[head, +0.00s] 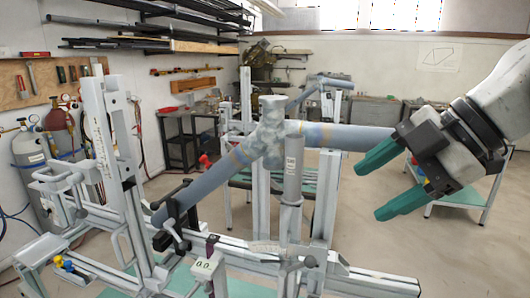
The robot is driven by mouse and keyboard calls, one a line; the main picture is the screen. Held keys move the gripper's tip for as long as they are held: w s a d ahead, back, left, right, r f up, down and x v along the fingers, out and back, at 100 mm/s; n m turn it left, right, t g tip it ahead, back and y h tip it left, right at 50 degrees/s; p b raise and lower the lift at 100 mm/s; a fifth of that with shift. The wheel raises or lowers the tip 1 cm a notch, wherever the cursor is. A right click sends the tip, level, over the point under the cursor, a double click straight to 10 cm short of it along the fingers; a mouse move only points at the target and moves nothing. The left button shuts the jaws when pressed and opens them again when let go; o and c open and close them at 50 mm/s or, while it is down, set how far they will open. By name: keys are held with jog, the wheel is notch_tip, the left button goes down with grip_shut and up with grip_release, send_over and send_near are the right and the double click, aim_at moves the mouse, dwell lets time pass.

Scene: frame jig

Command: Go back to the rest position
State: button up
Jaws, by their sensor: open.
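My gripper (376,184) comes in from the right side of the head view, with two green fingers spread apart and nothing between them. It is to the right of the grey tube frame joint (270,135), near the right end of its horizontal tube (348,137). The upper finger shows close to that tube end; I cannot tell whether they touch. The tube joint stands on the light grey frame jig (300,262), with one tube slanting down to the left into a dark clamp (172,225).
A tall jig post (107,150) stands at left, gas cylinders (30,160) behind it. A small table with a green shelf (462,197) is behind my gripper. A dark workbench (188,135) is at the back left. Open floor shows at the lower right.

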notch_tip(320, 180, down, 15)
jog(key=w+m+t+y, duration=0.1)
jog(key=w+m+t, duration=0.15)
jog(key=m, duration=0.55)
jog(key=s+d+f+m+h, duration=0.1)
jog(key=s+f+m, duration=0.2)
jog(key=f, duration=0.5)
jog(key=s+f+m+h, duration=0.1)
jog(key=s+f+m, duration=0.25)
jog(key=f, duration=0.45)
jog(key=s+d+f+m+g+h, duration=0.2)
jog(key=s+d+f+m+h, duration=0.1)
jog(key=s+f, duration=0.6)
jog(key=s+d+f+m+g+h, duration=0.3)
jog(key=s+d+f, duration=0.4)
jog(key=s, duration=0.9)
notch_tip(320, 180, down, 3)
jog(key=shift+r+m+h, duration=0.15)
jog(key=shift+m+h, duration=0.15)
jog(key=shift+m, duration=0.55)
